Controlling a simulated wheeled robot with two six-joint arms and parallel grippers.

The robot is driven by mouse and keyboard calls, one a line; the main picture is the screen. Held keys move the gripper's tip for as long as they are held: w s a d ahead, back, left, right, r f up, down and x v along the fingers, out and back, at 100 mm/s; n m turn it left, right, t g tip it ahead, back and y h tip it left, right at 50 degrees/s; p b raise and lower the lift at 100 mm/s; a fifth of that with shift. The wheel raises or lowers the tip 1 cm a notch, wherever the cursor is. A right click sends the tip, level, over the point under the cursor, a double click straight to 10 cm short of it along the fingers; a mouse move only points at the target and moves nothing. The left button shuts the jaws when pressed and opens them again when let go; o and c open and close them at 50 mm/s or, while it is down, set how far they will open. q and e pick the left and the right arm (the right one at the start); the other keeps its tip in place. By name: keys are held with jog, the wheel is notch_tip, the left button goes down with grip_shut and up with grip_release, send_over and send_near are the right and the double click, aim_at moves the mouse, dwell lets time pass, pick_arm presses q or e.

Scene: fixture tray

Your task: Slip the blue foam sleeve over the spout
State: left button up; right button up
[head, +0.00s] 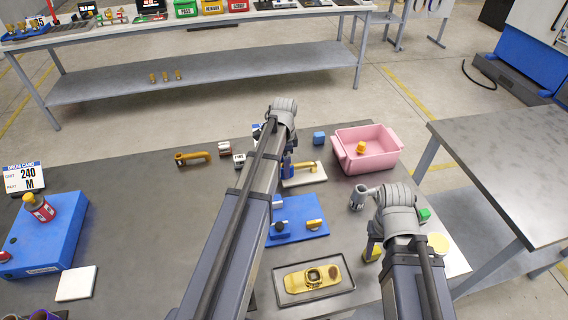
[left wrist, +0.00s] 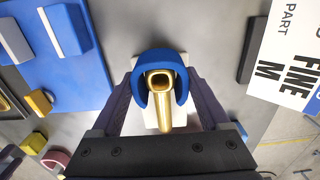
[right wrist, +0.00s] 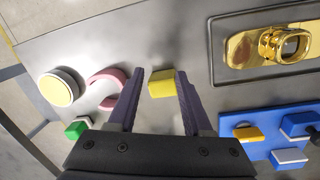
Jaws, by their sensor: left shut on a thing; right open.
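The blue foam sleeve (left wrist: 143,72) shows in the left wrist view as a thick ring, open on its near side. My left gripper (left wrist: 160,88) is shut on it, one finger on each side. The brass spout (left wrist: 165,122) lies inside the ring's outline, its square mouth towards the camera, its tube running out through the open side. I cannot tell how far the sleeve is over it. In the head view the spout (head: 307,167) stands over a white plate (head: 308,180), with my left arm partly in front. My right gripper (right wrist: 158,108) is open and empty, above a yellow block (right wrist: 162,83).
A blue board with blocks (head: 312,231) and a dark tray with a gold part (head: 314,298) lie near the spout. A pink bin (head: 389,164) stands at the back right. A brass handle-like piece (head: 193,158) lies left. The table's left middle is clear.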

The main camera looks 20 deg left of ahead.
pick_arm(q)
jog(key=shift+f, duration=0.1)
pick_arm(e)
jog(key=shift+f, duration=0.15)
pick_arm(q)
jog(key=o, duration=0.8)
jog(key=shift+o, duration=0.2)
notch_tip(320, 180, up, 8)
jog(key=p, duration=0.7)
jog(key=shift+f+p, duration=0.2)
jog(key=shift+p, duration=0.1)
pick_arm(e)
notch_tip(320, 180, up, 8)
jog(key=shift+f, duration=0.15)
